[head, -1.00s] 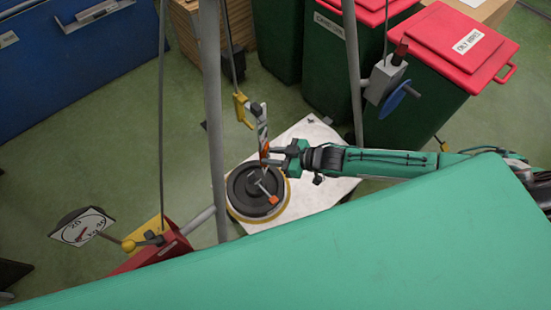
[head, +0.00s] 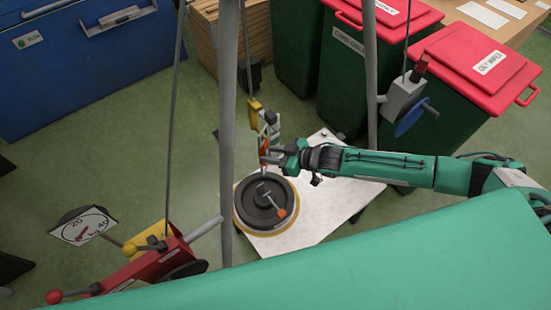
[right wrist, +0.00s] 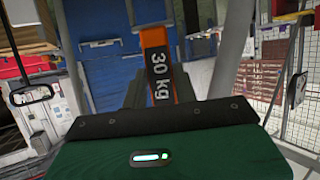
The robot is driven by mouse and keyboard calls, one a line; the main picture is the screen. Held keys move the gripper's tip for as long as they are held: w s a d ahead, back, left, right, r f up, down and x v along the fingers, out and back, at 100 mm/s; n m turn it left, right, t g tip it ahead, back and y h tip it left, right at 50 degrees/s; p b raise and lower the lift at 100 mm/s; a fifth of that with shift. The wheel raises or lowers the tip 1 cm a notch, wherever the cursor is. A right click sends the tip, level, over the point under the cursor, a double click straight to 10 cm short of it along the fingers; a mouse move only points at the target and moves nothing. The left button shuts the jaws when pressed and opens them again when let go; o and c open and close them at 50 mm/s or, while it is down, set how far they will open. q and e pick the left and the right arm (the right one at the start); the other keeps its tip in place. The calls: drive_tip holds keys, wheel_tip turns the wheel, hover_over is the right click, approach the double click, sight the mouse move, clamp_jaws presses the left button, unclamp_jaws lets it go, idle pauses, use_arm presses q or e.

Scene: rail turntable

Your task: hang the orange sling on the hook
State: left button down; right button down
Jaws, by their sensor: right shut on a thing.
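The orange sling (right wrist: 157,48) stands between my right gripper's fingers in the right wrist view, with a grey "30 kg" label facing me. My right gripper (head: 272,156) is shut on it above the dark round weight. In the head view only a small orange part of the sling (head: 263,147) shows at the fingertips. The yellow hook (head: 255,108) hangs on a line just above and slightly left of the gripper. A dark piece and a pale strip are close beside the hook; whether the sling touches the hook cannot be told. My left gripper is not in view.
The dark weight (head: 251,216) with an orange-ended lever sits on a white board (head: 330,185). Grey poles (head: 229,130) stand around it. A red winch (head: 150,266) and dial (head: 83,226) are at lower left. Red-lidded bins (head: 478,65) are behind my right arm.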

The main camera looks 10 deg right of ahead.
drive_tip(key=shift+w+a, duration=0.25)
drive_tip(key=shift+w, duration=0.3)
drive_tip(key=shift+w+a+f+b, duration=0.2)
drive_tip(key=shift+w+f+b, duration=0.35)
drive_tip(key=shift+b, duration=0.05)
drive_tip(key=c, duration=1)
unclamp_jaws()
drive_tip(key=shift+b+v, duration=1.9)
drive_tip(key=shift+v, duration=4.95)
